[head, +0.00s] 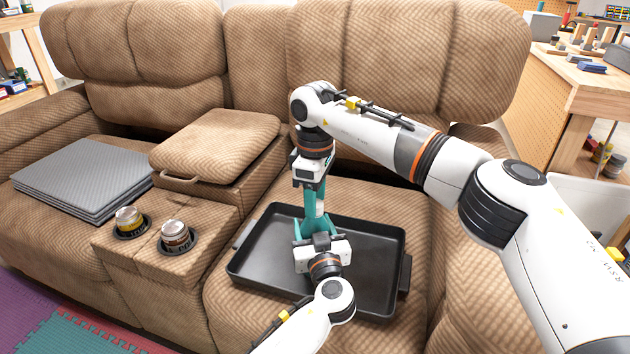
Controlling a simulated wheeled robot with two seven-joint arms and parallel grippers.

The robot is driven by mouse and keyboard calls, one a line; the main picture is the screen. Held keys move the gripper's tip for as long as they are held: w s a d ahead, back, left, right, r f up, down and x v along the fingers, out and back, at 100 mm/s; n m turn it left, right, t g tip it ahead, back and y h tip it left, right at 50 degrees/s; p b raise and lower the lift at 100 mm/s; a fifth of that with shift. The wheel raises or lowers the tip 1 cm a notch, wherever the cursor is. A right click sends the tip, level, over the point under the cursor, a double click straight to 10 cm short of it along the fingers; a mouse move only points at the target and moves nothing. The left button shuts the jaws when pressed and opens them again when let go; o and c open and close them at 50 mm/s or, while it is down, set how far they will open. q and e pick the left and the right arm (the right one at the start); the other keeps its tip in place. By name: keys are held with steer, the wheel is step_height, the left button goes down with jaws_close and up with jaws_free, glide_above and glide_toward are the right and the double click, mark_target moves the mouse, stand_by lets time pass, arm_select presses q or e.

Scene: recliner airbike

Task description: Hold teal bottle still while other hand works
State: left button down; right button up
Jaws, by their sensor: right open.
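The teal bottle (315,215) stands upright in the black tray (270,277) on the sofa seat. It has a narrow upper part and a wider lower part. My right gripper (309,181) points down at the top of the bottle and is open; whether its fingers touch the bottle I cannot tell. My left gripper (320,242) reaches in from the front, low against the near side of the bottle. Its body hides its fingertips and the bottle's base, so I cannot tell whether it is shut on the bottle.
Two cans, one yellow (129,219) and one silver (175,234), stand in the console cup holders left of the tray. Grey folded sheets (82,180) lie on the left seat. A padded armrest (214,142) rises behind the console. The tray's right side is clear.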

steer(key=shift+f, duration=0.35)
